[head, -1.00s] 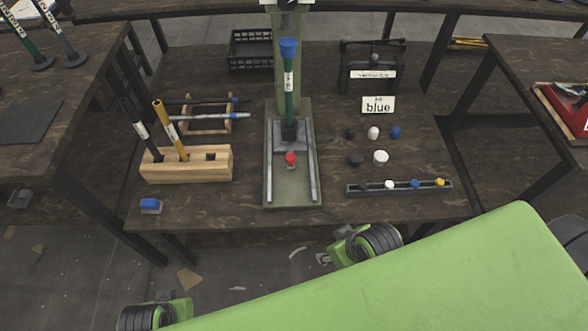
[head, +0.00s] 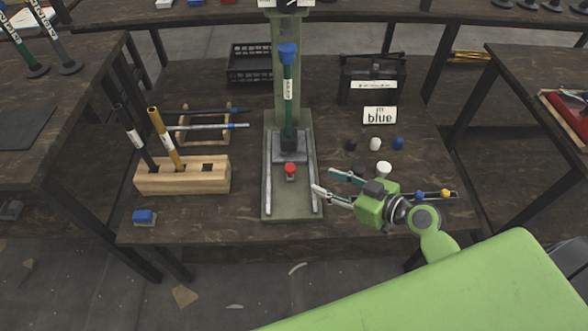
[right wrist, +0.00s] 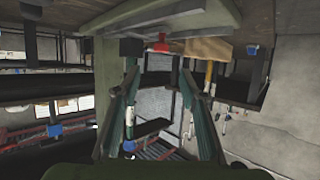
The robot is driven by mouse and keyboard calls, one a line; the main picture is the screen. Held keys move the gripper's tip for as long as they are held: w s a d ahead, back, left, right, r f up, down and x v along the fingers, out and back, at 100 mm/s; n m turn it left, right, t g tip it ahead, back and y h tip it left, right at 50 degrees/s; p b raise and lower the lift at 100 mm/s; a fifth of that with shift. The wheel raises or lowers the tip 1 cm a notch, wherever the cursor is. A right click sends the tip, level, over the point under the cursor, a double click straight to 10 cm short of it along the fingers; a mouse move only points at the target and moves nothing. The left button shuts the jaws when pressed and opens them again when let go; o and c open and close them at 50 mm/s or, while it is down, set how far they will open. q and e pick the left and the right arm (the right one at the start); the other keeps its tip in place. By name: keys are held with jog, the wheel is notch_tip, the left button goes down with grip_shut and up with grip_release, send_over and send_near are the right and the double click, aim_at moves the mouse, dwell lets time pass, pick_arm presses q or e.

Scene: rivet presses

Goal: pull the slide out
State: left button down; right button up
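The press (head: 292,207) stands mid-table with a pale green base and two metal rails. Its grey slide (head: 276,150) sits at the back between the rails, under the blue-topped green tool (head: 289,95). A red knob (head: 290,170) is at the slide's front. My right gripper (head: 323,180) is open and empty, right of the knob, with its fingertips near the right rail and apart from the knob. In the right wrist view, the red knob (right wrist: 158,45) shows upside down beyond and between the open fingers. My left gripper is not in view.
A wooden block (head: 184,176) with two upright tools stands left, and a blue-topped block (head: 144,217) lies at the front left. Several caps, including a white one (head: 383,169), lie right of the press. The rails' front is clear.

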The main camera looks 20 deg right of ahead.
aim_at(294, 170)
jog(key=x, duration=1.3)
jog(key=shift+w+a+f, duration=0.1)
jog(key=shift+a, duration=0.05)
grip_shut()
